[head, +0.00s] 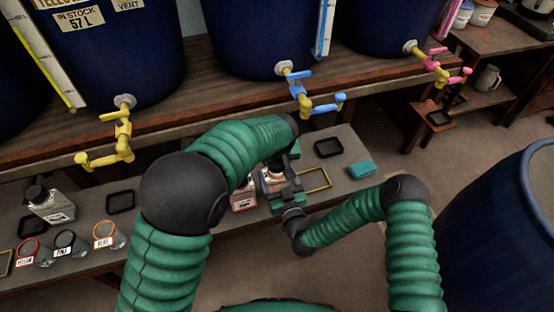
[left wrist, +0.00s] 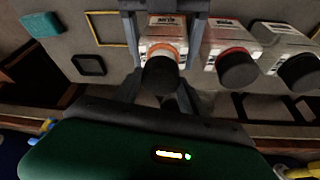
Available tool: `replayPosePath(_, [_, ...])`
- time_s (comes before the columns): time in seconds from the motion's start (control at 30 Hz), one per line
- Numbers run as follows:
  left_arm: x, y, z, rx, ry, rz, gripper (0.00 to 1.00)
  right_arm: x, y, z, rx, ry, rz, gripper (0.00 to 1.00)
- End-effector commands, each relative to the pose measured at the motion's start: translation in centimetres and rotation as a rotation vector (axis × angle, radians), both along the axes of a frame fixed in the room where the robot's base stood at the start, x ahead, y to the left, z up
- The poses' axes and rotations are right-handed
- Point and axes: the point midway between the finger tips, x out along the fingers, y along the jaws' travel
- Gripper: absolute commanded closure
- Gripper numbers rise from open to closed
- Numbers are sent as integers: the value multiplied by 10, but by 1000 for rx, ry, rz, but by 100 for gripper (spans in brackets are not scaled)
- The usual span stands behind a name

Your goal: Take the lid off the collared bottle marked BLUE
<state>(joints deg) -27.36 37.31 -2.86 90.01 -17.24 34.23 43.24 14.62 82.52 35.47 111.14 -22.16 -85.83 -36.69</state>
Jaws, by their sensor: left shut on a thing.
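A collared bottle (head: 272,178) stands on the low bench, mostly hidden by my arms. In the left wrist view this bottle (left wrist: 163,32) has an orange collar under a black lid (left wrist: 160,75); its label is too small to read. My left gripper (head: 281,165) reaches down over it from behind, its fingers (left wrist: 158,92) shut around the black lid, which sits on the bottle's neck. My right gripper (head: 284,192) comes from the front; its fingers (left wrist: 166,38) lie close along both sides of the bottle's body and appear shut on it.
A red-collared bottle (left wrist: 231,58) and a pale bottle (left wrist: 285,50) stand beside it. A black tray (head: 328,147), yellow frame (head: 318,181) and teal block (head: 362,169) lie to the right. Labelled jars (head: 69,245) stand at left. Taps (head: 300,95) overhang the bench.

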Motion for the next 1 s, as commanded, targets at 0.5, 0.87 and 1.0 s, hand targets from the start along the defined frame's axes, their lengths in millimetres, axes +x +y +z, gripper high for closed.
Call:
replayPosePath(0.5, [0,0,40,0,0,0,100,0,0,0,0,0,0,95])
replayPosePath(0.87, [0,0,40,0,-1,0,100,0,0,0,0,0,0,0])
replayPosePath(1.0, [0,0,43,0,-1,0,100,-7,-2,1,0,1,0,0])
